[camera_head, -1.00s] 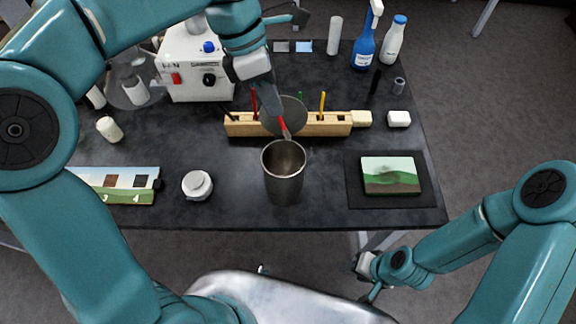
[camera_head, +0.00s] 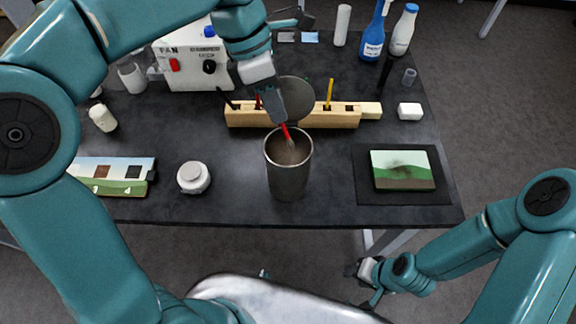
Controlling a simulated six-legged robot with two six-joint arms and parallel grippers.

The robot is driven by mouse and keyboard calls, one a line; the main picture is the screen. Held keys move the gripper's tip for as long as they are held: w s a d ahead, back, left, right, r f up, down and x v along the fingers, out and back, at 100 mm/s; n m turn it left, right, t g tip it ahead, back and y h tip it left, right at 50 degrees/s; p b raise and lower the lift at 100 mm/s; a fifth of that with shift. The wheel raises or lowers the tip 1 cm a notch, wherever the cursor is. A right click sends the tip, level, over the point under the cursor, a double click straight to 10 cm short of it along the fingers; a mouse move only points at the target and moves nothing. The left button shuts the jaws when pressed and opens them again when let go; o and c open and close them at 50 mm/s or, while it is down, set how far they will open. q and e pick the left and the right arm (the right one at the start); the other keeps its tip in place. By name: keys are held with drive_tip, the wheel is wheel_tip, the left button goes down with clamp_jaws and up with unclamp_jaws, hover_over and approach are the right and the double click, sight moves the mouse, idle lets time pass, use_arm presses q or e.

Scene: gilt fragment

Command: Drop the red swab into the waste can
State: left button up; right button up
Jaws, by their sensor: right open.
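The steel waste can (camera_head: 288,178) stands upright near the front middle of the table, with its mouth open to the top. My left gripper (camera_head: 280,117) reaches down from above, just behind the can, and looks shut on the red swab (camera_head: 287,134). My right gripper (camera_head: 368,284) is open and empty, low in front of the table.
A wooden rack (camera_head: 340,117) with a yellow-handled swab (camera_head: 329,92) stands behind the can, by a grey disc (camera_head: 297,99). A white jar (camera_head: 193,177) is left of the can. A small landscape painting (camera_head: 402,170) lies on a dark mat (camera_head: 440,195) at right.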

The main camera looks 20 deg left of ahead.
use_arm(q)
drive_tip(key=shift+o, duration=1.1)
drive_tip(key=shift+a, duration=0.1)
drive_tip(key=shift+r, duration=0.1)
drive_tip(key=p+v, duration=0.4)
drive_tip(key=v, duration=1.2)
drive_tip(key=shift+s, duration=0.1)
